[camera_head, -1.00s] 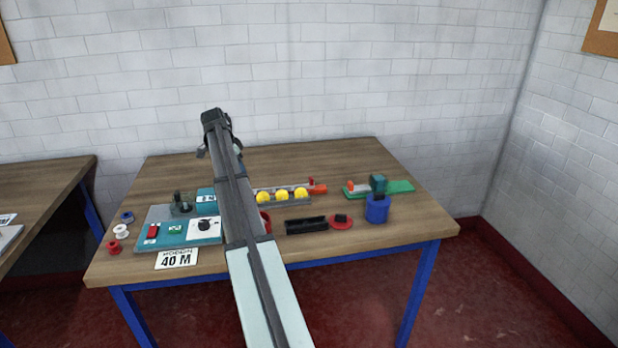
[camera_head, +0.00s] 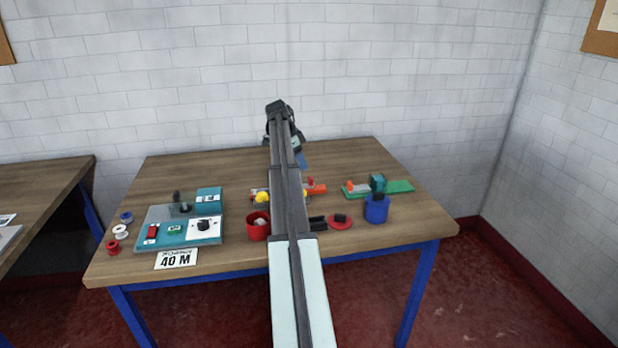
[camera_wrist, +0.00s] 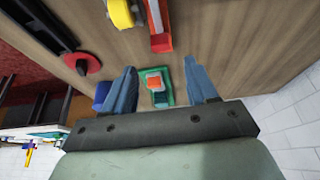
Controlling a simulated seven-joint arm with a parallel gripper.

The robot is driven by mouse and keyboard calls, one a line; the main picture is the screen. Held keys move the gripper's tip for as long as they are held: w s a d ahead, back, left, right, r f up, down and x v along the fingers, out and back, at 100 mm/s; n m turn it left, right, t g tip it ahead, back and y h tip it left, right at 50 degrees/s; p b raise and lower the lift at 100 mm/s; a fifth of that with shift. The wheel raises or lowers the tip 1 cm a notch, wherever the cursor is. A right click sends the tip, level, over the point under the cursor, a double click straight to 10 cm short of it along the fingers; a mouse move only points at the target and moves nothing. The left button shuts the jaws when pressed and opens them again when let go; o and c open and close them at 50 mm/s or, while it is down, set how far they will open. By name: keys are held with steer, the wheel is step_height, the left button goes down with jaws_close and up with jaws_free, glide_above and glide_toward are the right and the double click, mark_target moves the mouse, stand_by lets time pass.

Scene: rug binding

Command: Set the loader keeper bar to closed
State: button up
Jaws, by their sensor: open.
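The rack with yellow rollers (camera_head: 262,197) lies mid-table, mostly hidden behind my arm in the head view. A red-orange bar (camera_head: 316,189) sticks out at its right end; it also shows in the wrist view (camera_wrist: 161,42), beside a yellow roller (camera_wrist: 121,12). I cannot tell for certain which part is the keeper bar or its setting. A green base (camera_head: 402,186) with a teal block (camera_head: 377,182) and orange piece (camera_head: 351,187) stands to the right. My gripper (camera_wrist: 160,66) is open and empty above the table; the green base (camera_wrist: 168,99) shows between its fingers.
A blue cup (camera_head: 376,210) stands at the right front, and a red cup (camera_head: 258,231) left of my arm. A red disc (camera_head: 340,222) lies between. A teal-grey panel (camera_head: 152,243) and small spools (camera_head: 113,247) are at left. The back right of the table is clear.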

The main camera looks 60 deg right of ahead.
mark_target(310, 178)
steer(key=x, duration=0.8)
steer(key=shift+f, duration=0.15)
steer(key=shift+c, duration=0.2)
jaws_close()
